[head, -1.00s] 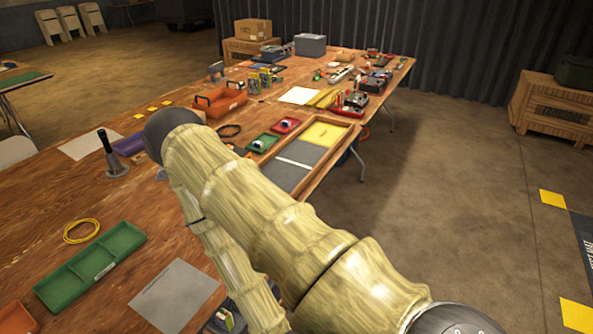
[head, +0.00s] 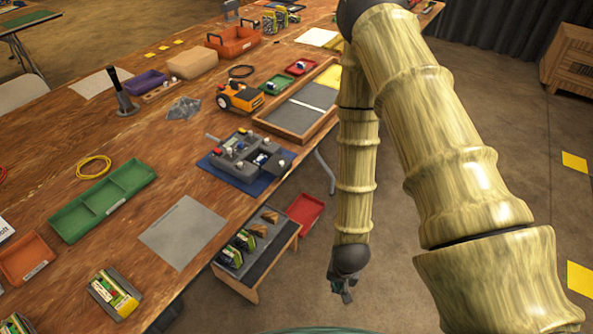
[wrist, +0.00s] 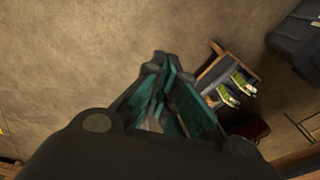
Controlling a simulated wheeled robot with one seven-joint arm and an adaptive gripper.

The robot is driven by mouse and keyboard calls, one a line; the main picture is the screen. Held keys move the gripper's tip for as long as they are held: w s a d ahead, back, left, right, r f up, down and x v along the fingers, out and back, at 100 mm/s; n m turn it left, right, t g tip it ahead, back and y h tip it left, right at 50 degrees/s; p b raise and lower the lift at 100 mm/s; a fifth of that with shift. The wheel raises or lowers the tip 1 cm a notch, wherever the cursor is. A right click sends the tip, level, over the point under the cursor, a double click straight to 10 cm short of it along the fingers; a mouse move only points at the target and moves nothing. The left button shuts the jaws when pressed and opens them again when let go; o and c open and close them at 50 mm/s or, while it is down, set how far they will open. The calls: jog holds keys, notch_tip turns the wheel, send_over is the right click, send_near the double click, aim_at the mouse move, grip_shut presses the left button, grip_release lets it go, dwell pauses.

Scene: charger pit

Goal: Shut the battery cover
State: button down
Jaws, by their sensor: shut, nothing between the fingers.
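A grey machine (head: 248,157) with open compartments sits on a blue mat (head: 215,172) near the table's right edge. A thin light-grey piece sticks up at its left side; I cannot tell whether it is the battery cover. An orange wheeled vehicle (head: 241,97) stands behind it. My gripper (head: 343,292) hangs over the floor beyond the table edge, right of the machine and apart from it. In the wrist view my gripper (wrist: 162,70) is shut and empty, with floor behind it. The machine does not show in the wrist view.
A low shelf (head: 258,262) with battery packs and a red bin (head: 305,212) stands beside the table, left of my gripper. A divided wooden tray (head: 290,125) lies behind the machine. A green tray (head: 103,200) and grey sheet (head: 182,232) lie left.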

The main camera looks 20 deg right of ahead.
jog(key=w+d+r+m+t+y+b, duration=0.1)
jog(key=w+r+m+b, duration=0.25)
jog(key=w+m, duration=0.4)
jog(key=w+d+r+m+t+b, duration=0.15)
jog(key=w+r+m, duration=0.3)
jog(key=w, duration=0.55)
jog(key=w+r+m+t+y+b, duration=0.3)
jog(key=w+r+m+b, duration=0.2)
jog(key=w+r+m, duration=0.75)
jog(key=n, duration=0.2)
send_near(286, 168)
notch_tip(286, 168, down, 4)
jog(key=shift+w+a+f+m, duration=0.15)
jog(key=shift+w+a, duration=0.3)
jog(key=shift+w, duration=0.3)
jog(key=shift+w+a+f+m, duration=0.1)
jog(key=shift+w+a+f, duration=0.05)
jog(key=shift+w+a, duration=0.45)
jog(key=shift+w, duration=0.1)
jog(key=shift+w, duration=0.1)
